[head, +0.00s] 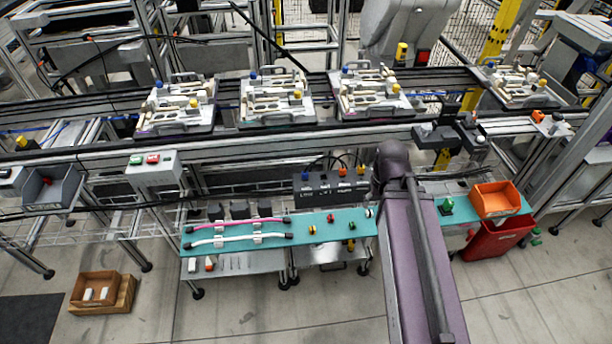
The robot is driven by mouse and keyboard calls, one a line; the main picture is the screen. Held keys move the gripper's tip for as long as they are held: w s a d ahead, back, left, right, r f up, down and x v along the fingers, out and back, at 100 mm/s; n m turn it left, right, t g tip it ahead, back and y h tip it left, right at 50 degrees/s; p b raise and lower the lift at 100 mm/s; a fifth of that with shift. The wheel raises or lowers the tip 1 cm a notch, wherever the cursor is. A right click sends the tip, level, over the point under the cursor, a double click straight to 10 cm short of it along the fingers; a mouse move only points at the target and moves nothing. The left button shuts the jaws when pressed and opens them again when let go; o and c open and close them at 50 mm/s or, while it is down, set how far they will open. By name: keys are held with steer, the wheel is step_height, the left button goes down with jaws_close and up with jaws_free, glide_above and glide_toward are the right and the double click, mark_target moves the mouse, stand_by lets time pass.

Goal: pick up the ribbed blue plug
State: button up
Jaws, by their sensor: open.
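Several small blue pieces show in the head view, and none is clear enough for me to see ribs. One blue plug (305,175) stands on the left part of a dark box (325,187) behind the teal shelf. Other blue knobs sit at the back left corners of the pallet fixtures, one on the left fixture (175,121), one on the middle fixture (275,119) and one on the right fixture (370,109). I cannot make out my gripper; my purple arm rises at the right of centre and covers part of the shelf.
The teal shelf (210,229) holds pink and white tubes (235,236) and several small coloured parts. An orange bin (495,200) stands at its right end above a red bin (492,240). Orange plugs stand beside the blue one. A conveyor rail (330,140) runs behind.

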steer(key=shift+c, duration=0.5)
steer(key=m, duration=1.6)
glide_above(305, 173)
steer(key=shift+f, duration=0.25)
steer(key=shift+f+b, duration=0.1)
steer(key=shift+b, duration=0.25)
step_height(305, 173, down, 8)
steer(key=b, duration=0.8)
steer(key=shift+f, duration=0.25)
steer(key=shift+f+b, duration=0.1)
steer(key=shift+b, duration=0.25)
steer(key=shift+w+f+b, duration=0.1)
steer(key=shift+f+b, duration=2.35)
steer(key=shift+f, duration=0.05)
